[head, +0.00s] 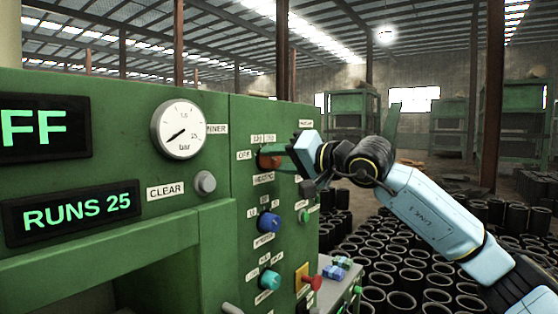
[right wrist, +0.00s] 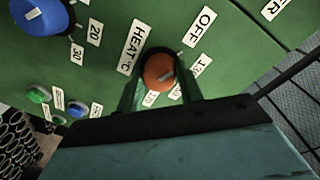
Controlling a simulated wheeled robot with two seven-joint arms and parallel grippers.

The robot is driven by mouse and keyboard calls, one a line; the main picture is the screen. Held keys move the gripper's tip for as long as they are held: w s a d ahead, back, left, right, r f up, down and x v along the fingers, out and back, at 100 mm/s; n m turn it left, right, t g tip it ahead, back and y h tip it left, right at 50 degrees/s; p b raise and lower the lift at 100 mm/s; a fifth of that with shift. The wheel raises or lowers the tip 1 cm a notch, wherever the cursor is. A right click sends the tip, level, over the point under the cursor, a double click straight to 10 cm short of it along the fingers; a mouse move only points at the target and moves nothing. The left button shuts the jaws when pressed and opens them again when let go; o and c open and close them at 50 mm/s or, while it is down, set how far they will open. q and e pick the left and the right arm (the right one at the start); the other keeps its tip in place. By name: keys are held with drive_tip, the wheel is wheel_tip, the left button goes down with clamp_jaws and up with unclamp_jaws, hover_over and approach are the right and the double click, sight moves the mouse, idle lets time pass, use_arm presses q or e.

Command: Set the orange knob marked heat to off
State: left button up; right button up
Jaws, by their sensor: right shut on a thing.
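The orange knob (head: 267,160) sits on the green panel, near the top of its right section. In the right wrist view the orange knob (right wrist: 158,70) is between the two green fingers of my right gripper (right wrist: 160,82), beside a "HEAT °C" label (right wrist: 135,47). My right gripper (head: 284,155) is shut on it. An "OFF" label (right wrist: 203,20) lies up and right of the knob, with number labels partly hidden around it. A pale mark shows on the knob's face, but I cannot tell surely which label it points to. My left gripper is not in view.
Below are a blue knob (head: 269,221), a teal knob (head: 269,279) and a red button (head: 314,283) on a yellow plate. A pressure gauge (head: 180,130) and a display reading "RUNS 25" (head: 77,213) are at left. Many black sleeves (head: 390,250) stand on the floor at right.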

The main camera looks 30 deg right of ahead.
drive_tip(key=o, duration=1)
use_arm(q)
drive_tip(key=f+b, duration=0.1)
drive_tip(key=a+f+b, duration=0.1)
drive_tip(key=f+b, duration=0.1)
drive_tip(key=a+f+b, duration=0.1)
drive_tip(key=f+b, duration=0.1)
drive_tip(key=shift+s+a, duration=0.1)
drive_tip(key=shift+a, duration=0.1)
use_arm(e)
drive_tip(key=v, duration=1.3)
drive_tip(key=shift+s, duration=0.15)
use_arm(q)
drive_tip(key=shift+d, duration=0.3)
